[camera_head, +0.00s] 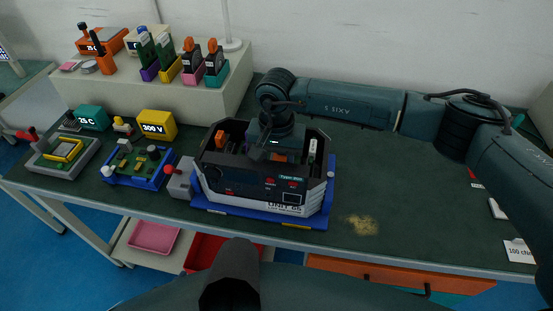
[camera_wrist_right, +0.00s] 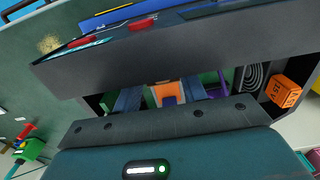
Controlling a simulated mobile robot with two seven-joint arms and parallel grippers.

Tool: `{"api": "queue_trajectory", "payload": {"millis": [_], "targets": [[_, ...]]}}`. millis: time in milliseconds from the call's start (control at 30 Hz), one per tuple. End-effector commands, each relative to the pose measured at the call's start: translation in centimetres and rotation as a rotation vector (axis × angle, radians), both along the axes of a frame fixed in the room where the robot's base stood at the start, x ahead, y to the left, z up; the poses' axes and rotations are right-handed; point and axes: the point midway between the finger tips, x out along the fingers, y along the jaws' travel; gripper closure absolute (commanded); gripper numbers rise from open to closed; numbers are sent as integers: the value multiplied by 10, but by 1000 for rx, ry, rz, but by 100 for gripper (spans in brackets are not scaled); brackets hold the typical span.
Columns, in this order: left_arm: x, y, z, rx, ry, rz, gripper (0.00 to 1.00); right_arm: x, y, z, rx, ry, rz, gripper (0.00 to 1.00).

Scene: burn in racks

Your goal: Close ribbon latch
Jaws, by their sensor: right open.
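The black unit (camera_head: 250,187) stands on a blue base on the bench, open at the top. My right gripper (camera_head: 275,150) reaches down into it from above, its jaws apart. In the right wrist view the gripper's fingers (camera_wrist_right: 158,98) show as blue-grey shapes on either side of an orange piece (camera_wrist_right: 166,93) with a paler edge. The orange piece also shows below the gripper in the head view (camera_head: 283,156). I cannot tell for sure whether it is the ribbon latch, whether it is open, or whether a finger touches it.
An orange block (camera_wrist_right: 285,92) and dark walls are close around the gripper inside the unit. A blue tray with a green board (camera_head: 138,165) and a yellow 300 V box (camera_head: 157,125) stand left. The bench right of the unit is mostly clear.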

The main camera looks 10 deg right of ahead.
Motion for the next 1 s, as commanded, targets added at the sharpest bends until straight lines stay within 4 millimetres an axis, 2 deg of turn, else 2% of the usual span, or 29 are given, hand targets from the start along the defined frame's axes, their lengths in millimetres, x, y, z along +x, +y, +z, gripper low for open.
{"api": "queue_trajectory", "payload": {"millis": [100,600,767,1000], "targets": [[2,0,1,0,-4,0,55,0,0,0,0,0,0,58],[6,0,7,-2,-19,-1,55,0,0,0,0,1,0,99],[6,0,6,-2,-19,-1,55,0,0,0,2,3,-1,100],[5,-3,-7,-6,-26,-10,55,4,-1,-3,21,62,-2,100]]}}
